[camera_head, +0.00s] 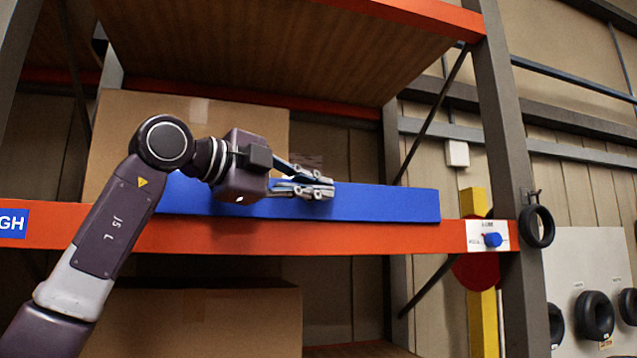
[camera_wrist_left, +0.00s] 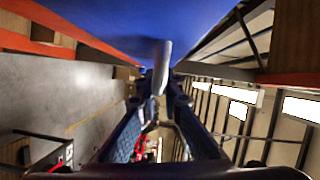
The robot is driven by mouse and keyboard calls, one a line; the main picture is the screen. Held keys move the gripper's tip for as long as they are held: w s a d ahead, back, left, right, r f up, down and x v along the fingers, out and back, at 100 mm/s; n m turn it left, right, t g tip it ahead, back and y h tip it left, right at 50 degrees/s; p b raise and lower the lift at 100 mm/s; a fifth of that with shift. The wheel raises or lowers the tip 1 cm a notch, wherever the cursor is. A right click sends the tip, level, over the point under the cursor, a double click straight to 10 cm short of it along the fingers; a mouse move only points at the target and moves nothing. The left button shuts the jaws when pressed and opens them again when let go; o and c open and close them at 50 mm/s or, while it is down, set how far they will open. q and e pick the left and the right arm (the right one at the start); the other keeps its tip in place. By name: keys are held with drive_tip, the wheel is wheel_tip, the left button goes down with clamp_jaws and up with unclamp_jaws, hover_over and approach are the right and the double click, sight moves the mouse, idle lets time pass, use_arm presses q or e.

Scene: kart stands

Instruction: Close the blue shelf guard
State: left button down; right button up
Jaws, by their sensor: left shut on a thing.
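The blue shelf guard (camera_head: 390,203) is a long flat panel standing along the orange shelf beam (camera_head: 340,238) in the head view. Its blue face (camera_wrist_left: 110,25) fills the top of the left wrist view. A grey cylindrical handle (camera_wrist_left: 163,60) sticks out from it there. My left gripper (camera_head: 325,188) is in front of the guard, around its middle, with its fingers pointing right. In the left wrist view the left gripper (camera_wrist_left: 160,100) is shut on the handle between its fingertips. My right gripper is not in view.
A large cardboard box (camera_head: 230,115) stands on the shelf behind the guard, and another box (camera_head: 220,320) is below. A grey rack upright (camera_head: 505,150) stands to the right. A white plate with a blue knob (camera_head: 493,240) is at the beam's right end. Black tyres (camera_head: 594,316) hang further right.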

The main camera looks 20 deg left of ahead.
use_arm(q)
drive_tip(key=shift+r, duration=0.1)
idle(0.5)
drive_tip(key=c, duration=2.1)
unclamp_jaws()
drive_tip(key=shift+w+a, duration=0.1)
drive_tip(key=f+v, duration=0.1)
drive_tip(key=v, duration=1.1)
drive_tip(key=shift+r, duration=0.45)
